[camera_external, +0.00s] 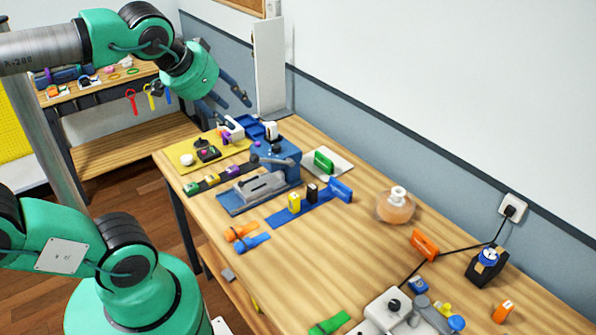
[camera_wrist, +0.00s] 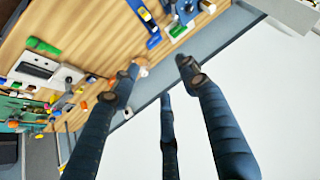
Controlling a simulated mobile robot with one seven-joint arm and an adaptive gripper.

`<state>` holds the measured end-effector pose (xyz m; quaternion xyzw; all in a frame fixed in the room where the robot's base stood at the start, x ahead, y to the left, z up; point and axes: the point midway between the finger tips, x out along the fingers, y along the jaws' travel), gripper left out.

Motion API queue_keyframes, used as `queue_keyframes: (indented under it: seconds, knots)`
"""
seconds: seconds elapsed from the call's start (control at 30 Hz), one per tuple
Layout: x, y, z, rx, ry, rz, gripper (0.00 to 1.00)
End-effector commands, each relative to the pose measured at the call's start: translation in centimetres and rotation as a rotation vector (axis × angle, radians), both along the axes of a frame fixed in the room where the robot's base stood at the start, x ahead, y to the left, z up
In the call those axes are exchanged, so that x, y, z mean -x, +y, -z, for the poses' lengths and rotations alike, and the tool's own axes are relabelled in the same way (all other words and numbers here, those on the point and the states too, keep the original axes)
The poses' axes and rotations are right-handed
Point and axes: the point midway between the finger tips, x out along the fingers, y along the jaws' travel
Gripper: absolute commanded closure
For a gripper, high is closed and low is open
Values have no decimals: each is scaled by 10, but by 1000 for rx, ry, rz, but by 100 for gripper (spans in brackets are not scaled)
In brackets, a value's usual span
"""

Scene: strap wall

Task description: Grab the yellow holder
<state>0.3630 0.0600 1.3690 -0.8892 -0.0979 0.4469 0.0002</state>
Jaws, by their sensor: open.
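A small yellow holder-like block (camera_external: 294,203) stands on a blue strip on the table, beside a dark block. What seems to be the same yellow block (camera_wrist: 145,14) shows at the top edge of the wrist view. A yellow hanging piece (camera_external: 150,97) is also on the back bench, so I cannot tell for certain which is the yellow holder. My gripper (camera_external: 240,103) is raised above the far end of the table, well apart from both. Its dark fingers are spread open and empty, and they also show in the wrist view (camera_wrist: 158,75).
A blue vise-like device (camera_external: 276,158) stands near the table's far end, by a yellow mat (camera_external: 181,152). A round flask (camera_external: 396,205) stands near the wall. A black cable runs to the wall socket (camera_external: 511,208). The table's middle front (camera_external: 310,270) is mostly clear.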

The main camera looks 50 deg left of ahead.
Motion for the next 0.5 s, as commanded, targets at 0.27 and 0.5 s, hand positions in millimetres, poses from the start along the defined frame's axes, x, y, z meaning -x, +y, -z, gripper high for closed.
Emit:
queue_keyframes:
  seconds: [0.27,0.5]
  knots:
    - [-40,79,-29,-138,-242,-169,55]
    - [-73,124,-68,-233,-496,-196,55]
